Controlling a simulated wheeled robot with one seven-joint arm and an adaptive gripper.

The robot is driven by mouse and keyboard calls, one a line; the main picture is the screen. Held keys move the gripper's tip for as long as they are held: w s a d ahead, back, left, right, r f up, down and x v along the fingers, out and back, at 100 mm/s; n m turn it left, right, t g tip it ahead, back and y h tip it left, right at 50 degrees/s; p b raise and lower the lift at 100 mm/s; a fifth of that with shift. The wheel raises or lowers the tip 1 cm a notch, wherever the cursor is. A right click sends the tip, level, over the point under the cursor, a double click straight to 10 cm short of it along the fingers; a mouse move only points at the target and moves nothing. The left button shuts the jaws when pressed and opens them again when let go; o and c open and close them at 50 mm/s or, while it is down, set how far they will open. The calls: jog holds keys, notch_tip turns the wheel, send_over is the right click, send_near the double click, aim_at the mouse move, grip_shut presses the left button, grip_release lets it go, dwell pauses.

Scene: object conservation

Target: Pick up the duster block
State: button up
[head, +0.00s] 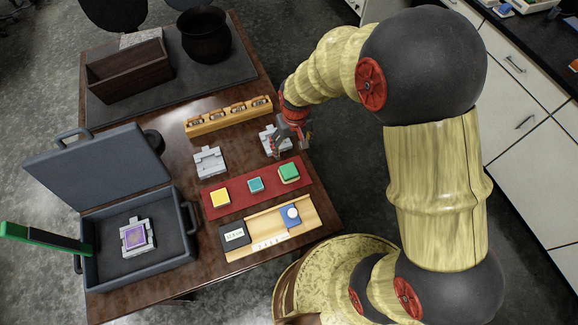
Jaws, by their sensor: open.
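No block here is clearly marked as the duster block. A yellow block (220,198), a small teal block (256,185) and a green block with a pale base (289,172) sit in a row on the red mat (273,202). My gripper (291,146) is open, above or beside a grey bracket-like piece (268,136) behind the mat, and partly hides it. Whether they touch I cannot tell. A second grey piece (209,162) lies to the left. A grey frame with a purple square (136,237) lies in the open case (88,262).
A wooden rack (228,117) stands behind the grey pieces. A wooden board (265,232) with a blue piece (291,216) lies in front of the mat. A dark wooden box (130,72) and a black pot (205,38) stand at the back. A green bar (45,238) crosses the case's left edge.

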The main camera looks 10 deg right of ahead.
jog(key=g+p, duration=0.1)
send_over(289, 170)
jog(key=f, duration=0.9)
jog(key=shift+s+a+f, duration=0.1)
jog(key=shift+a+f, duration=0.05)
jog(key=shift+a, duration=0.05)
jog(key=shift+d+f+b, duration=0.15)
jog(key=shift+f+b, duration=0.3)
jog(key=shift+f, duration=2.55)
jog(key=shift+c, duration=0.9)
jog(key=c, duration=1.1)
jog(key=shift+r, duration=0.15)
